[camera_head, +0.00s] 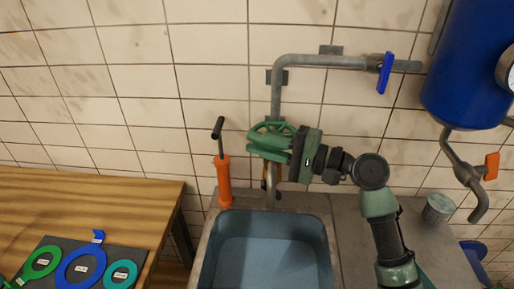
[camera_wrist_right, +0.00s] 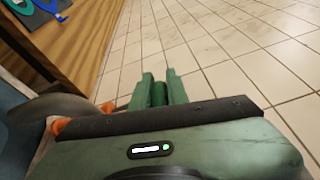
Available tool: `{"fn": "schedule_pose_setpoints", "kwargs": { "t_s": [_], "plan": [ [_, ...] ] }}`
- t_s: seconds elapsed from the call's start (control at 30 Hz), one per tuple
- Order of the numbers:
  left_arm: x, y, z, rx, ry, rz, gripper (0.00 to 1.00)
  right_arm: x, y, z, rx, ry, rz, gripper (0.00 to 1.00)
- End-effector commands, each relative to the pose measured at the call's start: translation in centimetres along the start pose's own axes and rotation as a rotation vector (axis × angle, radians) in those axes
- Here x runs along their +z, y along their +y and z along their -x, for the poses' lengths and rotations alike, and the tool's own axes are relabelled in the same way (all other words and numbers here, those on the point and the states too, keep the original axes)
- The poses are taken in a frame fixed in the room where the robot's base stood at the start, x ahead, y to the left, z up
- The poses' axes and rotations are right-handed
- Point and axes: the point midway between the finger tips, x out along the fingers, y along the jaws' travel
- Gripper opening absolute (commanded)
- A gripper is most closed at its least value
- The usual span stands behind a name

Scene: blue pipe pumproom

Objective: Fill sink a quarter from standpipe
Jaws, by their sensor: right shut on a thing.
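The grey standpipe (camera_head: 276,100) comes down the tiled wall behind the sink (camera_head: 262,226). The sink's inside looks plain blue-grey; I cannot tell a water level. The pipe's outlet is partly hidden behind the gripper and wheel. My left gripper is not in view.
An orange hand pump (camera_head: 224,180) stands at the sink's back left corner. A wooden table (camera_head: 90,195) with ring-shaped tags is at left. A blue valve lever (camera_head: 385,72) is on the upper pipe. A blue tank (camera_head: 465,70) with an orange-handled tap (camera_head: 491,166) hangs at right, near a grey cup (camera_head: 438,208).

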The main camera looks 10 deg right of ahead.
Motion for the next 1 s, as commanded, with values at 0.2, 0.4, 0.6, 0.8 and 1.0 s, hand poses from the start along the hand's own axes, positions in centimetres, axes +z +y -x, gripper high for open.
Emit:
{"fn": "schedule_pose_setpoints", "kwargs": {
  "t_s": [0.2,0.4,0.6,0.8,1.0],
  "plan": [
    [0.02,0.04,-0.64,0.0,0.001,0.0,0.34,0.06,0.41,0.18,0.016,-0.047,-0.004,0.0],
    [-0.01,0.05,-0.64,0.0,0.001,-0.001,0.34,0.12,0.39,0.19,0.018,-0.054,-0.004,0.0],
    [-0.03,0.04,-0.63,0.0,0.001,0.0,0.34,0.13,0.42,0.18,0.019,-0.054,-0.005,0.0],
    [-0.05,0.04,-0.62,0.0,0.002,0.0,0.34,0.12,0.3,0.19,0.016,-0.052,-0.003,0.36],
    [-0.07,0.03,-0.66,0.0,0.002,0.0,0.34,0.09,0.2,0.27,0.014,-0.051,-0.002,0.36]
  ]
}}
